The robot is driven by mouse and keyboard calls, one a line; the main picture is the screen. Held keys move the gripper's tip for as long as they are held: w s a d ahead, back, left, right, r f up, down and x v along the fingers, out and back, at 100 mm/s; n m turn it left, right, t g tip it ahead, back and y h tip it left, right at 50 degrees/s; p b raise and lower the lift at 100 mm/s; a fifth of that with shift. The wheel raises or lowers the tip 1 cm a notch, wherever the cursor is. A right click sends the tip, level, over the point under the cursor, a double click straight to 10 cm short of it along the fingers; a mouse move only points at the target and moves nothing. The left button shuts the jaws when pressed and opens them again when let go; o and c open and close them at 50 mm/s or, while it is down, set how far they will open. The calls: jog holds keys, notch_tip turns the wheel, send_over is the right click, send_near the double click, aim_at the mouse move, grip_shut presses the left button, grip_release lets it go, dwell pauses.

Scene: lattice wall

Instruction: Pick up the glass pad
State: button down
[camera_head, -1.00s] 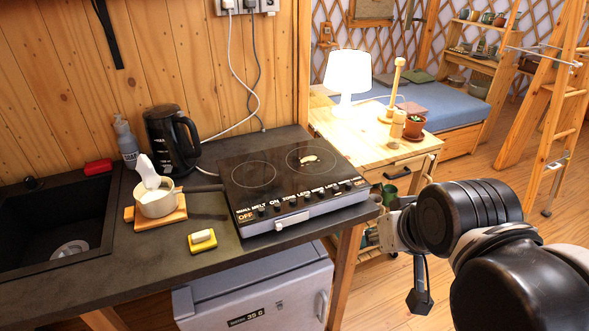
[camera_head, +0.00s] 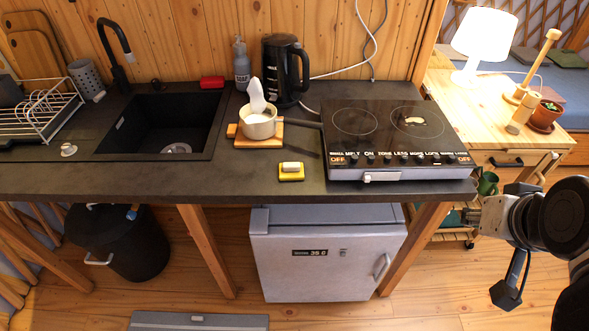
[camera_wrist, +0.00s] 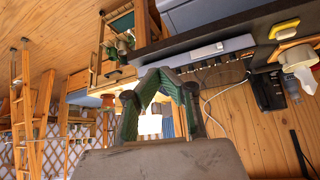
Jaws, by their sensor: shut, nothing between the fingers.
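No thing in view is plainly a glass pad. A small yellow pad (camera_head: 291,178) with a white block on it lies on the counter near the front edge, left of the cooktop; it also shows at the top right of the tilted wrist view (camera_wrist: 284,29). A pale, flat piece (camera_head: 413,121) lies on the black cooktop. My gripper (camera_wrist: 160,73) is shut and empty, its two dark green fingers meeting in the wrist view. In the head view my arm is at the right, beyond the counter's right end, well away from the yellow pad.
A black cooktop (camera_head: 382,137), a pot (camera_head: 257,127) on a wooden board and a black kettle (camera_head: 284,67) stand on the counter (camera_head: 225,183). A sink (camera_head: 150,133) and dish rack (camera_head: 37,113) are left. A lamp (camera_head: 484,36) stands on the side table. The counter's front strip is mostly clear.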

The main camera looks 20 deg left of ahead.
dwell(0.3)
jog(key=c, duration=0.8)
grip_release()
jog(key=shift+o, duration=0.2)
